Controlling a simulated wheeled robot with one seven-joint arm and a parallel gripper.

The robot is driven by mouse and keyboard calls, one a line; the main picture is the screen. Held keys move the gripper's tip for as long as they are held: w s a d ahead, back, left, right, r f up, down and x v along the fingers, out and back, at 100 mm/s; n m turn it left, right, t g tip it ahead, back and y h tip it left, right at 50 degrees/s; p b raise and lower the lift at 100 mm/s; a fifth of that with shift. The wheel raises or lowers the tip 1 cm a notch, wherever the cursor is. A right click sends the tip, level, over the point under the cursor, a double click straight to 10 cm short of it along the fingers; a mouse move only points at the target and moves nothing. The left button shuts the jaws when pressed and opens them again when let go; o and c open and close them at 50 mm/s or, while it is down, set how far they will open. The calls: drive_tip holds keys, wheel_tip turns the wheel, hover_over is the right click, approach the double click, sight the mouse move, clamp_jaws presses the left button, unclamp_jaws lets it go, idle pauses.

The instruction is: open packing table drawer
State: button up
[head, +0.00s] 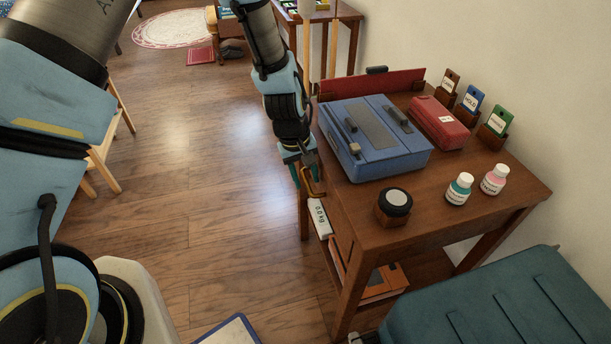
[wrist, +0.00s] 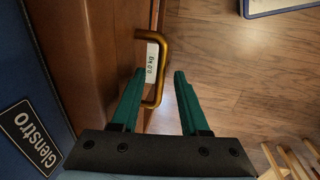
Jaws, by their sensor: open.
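The wooden packing table (head: 445,215) stands on the right of the head view. The brass drawer handle (head: 313,186) is on its left-facing side. In the wrist view the handle (wrist: 162,80) is a squared loop standing out from the brown drawer front (wrist: 95,50). The drawer looks shut. My gripper (head: 300,172) is at the handle, pointing down.
A blue case (head: 370,150), a red box (head: 438,122), bottles (head: 459,190) and a round black-topped item (head: 394,203) stand on the table. A teal chest (head: 490,300) is in front.

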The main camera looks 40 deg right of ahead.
drive_tip(key=shift+c, duration=0.3)
clamp_jaws()
idle(1.1)
